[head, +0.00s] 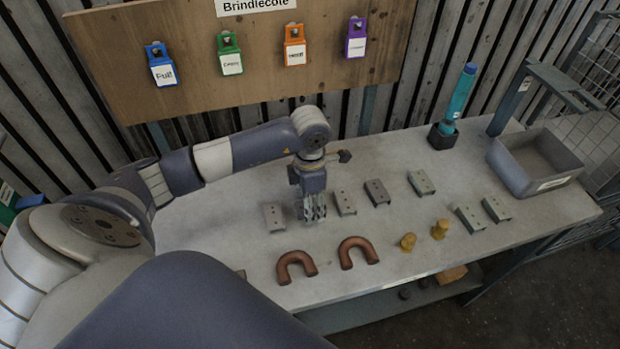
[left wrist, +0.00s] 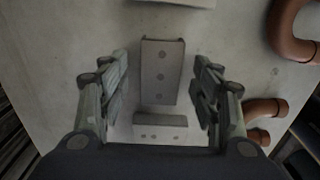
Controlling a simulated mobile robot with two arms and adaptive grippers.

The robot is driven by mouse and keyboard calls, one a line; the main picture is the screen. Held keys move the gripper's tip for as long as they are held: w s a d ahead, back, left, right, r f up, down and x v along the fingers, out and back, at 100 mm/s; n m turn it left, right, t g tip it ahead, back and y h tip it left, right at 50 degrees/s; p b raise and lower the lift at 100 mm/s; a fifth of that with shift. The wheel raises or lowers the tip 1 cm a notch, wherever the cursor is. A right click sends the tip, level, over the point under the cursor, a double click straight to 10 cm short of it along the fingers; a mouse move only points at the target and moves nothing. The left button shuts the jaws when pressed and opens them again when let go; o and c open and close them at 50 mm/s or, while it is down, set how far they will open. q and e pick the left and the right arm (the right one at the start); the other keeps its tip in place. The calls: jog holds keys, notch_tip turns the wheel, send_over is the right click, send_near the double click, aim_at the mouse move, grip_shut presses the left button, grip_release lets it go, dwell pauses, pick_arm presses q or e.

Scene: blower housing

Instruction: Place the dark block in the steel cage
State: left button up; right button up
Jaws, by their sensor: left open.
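Several grey drilled blocks lie on the bench; the darkest looks like the block (head: 376,192) right of my left gripper (head: 312,212), a short way from it. The steel cage (head: 595,140) appears to be the mesh enclosure at the far right. My left gripper points down, open, low over the bench. In the left wrist view its spread fingers (left wrist: 160,95) flank a grey block with holes (left wrist: 160,72); a short drilled piece (left wrist: 160,126) shows below it. I cannot tell which block this is, or whether the fingers touch it. My right gripper is not in view.
Two brown U-pipes (head: 358,252) and two brass fittings (head: 440,229) lie along the bench's front. A grey bin (head: 535,163) stands at the right, a teal bottle (head: 459,98) in a dark holder behind. A dark post (head: 512,98) rises beside the bin.

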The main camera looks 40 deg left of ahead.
pick_arm(q)
jog(key=c, duration=1.3)
jog(key=shift+c, duration=0.4)
jog(key=shift+r, duration=0.1)
